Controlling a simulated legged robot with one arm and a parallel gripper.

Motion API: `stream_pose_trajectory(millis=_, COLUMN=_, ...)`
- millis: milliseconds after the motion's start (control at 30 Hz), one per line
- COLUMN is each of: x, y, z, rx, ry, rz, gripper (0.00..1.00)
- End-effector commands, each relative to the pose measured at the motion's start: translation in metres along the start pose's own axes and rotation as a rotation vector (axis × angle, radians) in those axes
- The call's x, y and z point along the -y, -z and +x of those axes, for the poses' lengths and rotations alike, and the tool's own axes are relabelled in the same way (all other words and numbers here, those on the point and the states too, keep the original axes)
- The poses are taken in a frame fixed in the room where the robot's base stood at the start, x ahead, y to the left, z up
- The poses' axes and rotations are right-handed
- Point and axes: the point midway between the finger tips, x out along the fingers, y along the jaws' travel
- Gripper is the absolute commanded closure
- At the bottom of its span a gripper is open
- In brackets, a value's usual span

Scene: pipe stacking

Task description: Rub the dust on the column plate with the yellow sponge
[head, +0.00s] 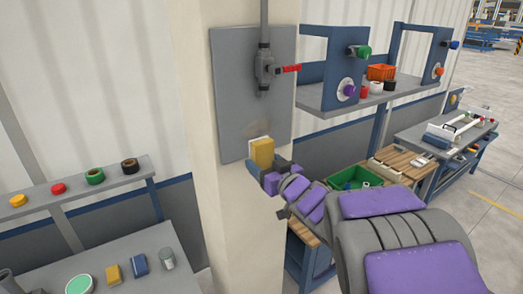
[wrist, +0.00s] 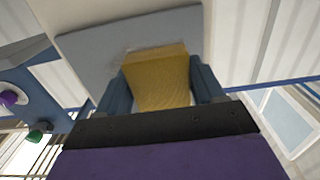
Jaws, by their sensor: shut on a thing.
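The grey column plate (head: 236,80) is fixed upright on the pale column, and it also shows in the wrist view (wrist: 90,48). A faint brownish dust patch (head: 254,130) marks its lower part, just above the sponge. My gripper (head: 262,165) is shut on the yellow sponge (head: 263,152). In the wrist view the sponge (wrist: 158,80) sits between my two blue fingers, its far end at the plate's lower part. The sponge appears to touch the plate, but the contact is partly hidden.
A grey pipe with a valve and red handle (head: 288,68) runs down the plate's upper middle. To the right is a blue-framed shelf (head: 345,98) with an orange bin (head: 381,72). Below it stands a green crate (head: 345,178). A shelf with tape rolls (head: 95,176) is at left.

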Motion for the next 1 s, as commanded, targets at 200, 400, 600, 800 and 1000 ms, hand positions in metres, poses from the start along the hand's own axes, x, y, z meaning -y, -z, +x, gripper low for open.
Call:
stream_pose_trajectory(millis=200, x=0.011, y=0.009, z=0.006, rx=-0.013, ry=0.016, rz=-0.003, gripper=0.57)
stream_pose_trajectory(millis=400, x=0.011, y=0.009, z=0.018, rx=-0.014, ry=0.016, rz=-0.003, gripper=0.57)
stream_pose_trajectory(millis=600, x=0.005, y=0.008, z=0.033, rx=-0.014, ry=0.014, rz=-0.001, gripper=0.57)
stream_pose_trajectory(millis=800, x=0.004, y=0.01, z=0.051, rx=-0.017, ry=0.015, rz=0.001, gripper=0.57)
stream_pose_trajectory(millis=1000, x=0.009, y=0.009, z=0.061, rx=-0.012, ry=0.014, rz=-0.002, gripper=0.57)
